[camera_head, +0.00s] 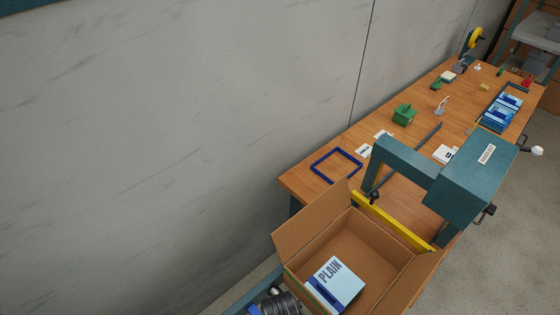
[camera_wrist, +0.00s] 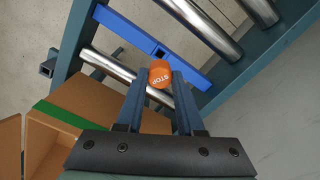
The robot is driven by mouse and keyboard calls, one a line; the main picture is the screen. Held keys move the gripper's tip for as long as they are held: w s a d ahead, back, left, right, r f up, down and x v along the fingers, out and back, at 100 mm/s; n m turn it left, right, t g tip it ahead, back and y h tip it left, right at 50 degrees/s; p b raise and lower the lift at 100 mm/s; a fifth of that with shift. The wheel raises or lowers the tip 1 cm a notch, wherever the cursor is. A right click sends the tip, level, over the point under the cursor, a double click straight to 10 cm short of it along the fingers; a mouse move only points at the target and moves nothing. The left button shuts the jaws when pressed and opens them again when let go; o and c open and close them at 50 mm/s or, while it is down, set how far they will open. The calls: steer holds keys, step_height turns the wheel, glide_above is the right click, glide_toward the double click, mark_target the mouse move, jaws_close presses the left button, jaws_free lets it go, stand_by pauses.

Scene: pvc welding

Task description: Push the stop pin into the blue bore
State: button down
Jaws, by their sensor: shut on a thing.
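In the wrist view my gripper (camera_wrist: 159,84) is shut on the orange stop pin (camera_wrist: 159,73), whose cap reads STOP. The cap sits between the two fingertips, and the pin's lower part is hidden. A blue bar (camera_wrist: 192,72) lies across the conveyor frame just beyond the fingertips. A small dark square opening, the blue bore (camera_wrist: 158,50), shows in this bar, just above the cap in the picture. I cannot tell the height gap between pin and bar.
Metal rollers (camera_wrist: 205,28) run between teal frame rails (camera_wrist: 241,59). An open cardboard box (camera_wrist: 72,118) is at the left of the wrist view. In the head view the box (camera_head: 306,238) holds a PLAIN pack (camera_head: 337,284), beside a teal machine (camera_head: 471,180) and a wooden bench (camera_head: 312,182).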

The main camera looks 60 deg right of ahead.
steer(key=shift+f+b, duration=0.75)
steer(key=shift+f, duration=0.6)
steer(key=shift+f+b, duration=1.2)
steer(key=shift+f, duration=0.85)
stand_by(0.9)
steer(key=shift+c, duration=2.3)
jaws_free()
steer(key=shift+r, duration=0.15)
step_height(320, 180, up, 13)
steer(key=shift+f, duration=0.1)
steer(key=shift+w, duration=0.15)
